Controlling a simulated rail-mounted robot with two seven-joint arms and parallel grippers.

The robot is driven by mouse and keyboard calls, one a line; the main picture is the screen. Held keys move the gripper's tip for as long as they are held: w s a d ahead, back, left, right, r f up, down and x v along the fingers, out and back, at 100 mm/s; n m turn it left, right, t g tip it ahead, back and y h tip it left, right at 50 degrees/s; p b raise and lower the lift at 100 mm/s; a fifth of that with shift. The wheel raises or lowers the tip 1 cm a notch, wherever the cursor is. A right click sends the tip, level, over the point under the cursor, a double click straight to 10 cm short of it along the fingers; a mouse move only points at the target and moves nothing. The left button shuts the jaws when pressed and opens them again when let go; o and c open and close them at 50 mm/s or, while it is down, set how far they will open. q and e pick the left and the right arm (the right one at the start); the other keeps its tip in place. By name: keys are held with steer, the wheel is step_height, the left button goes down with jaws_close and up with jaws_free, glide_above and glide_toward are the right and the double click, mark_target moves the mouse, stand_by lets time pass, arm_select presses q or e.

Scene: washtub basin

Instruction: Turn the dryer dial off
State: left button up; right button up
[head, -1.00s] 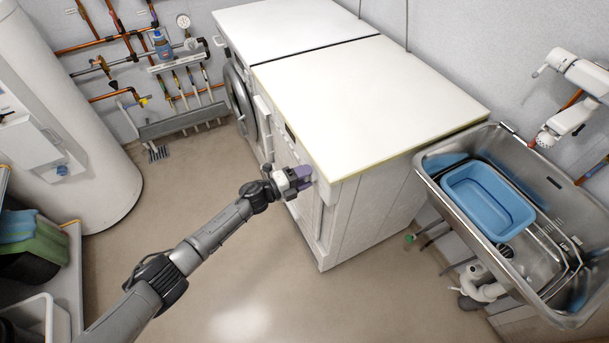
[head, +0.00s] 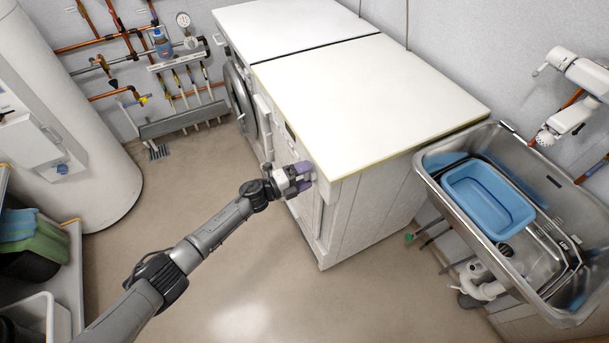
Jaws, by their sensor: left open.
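The dryer (head: 345,215) is the nearer white machine, with a wide white top; its front faces left. My left gripper (head: 306,180) is at the upper part of that front, close to the right end of the control panel. Its purple-tipped fingers are open and point at the panel. A small pale part, which may be the dial, shows between or just behind the fingertips; I cannot tell whether they touch it. The dial's setting is hidden or too small to read. My right gripper is not in view.
A second white machine (head: 290,28) with a round door stands beyond the dryer. A metal washtub (head: 430,185) holding a blue basin (head: 487,200) is at the right. A white tank (head: 70,110) stands at the left. The floor in front of the dryer is clear.

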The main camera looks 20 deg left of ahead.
arm_select(q)
steer(key=p+v, duration=0.1)
steer(key=v, duration=1.2)
steer(key=shift+s+a+p, duration=0.25)
steer(key=shift+a+p, duration=0.05)
steer(key=shift+p, duration=0.05)
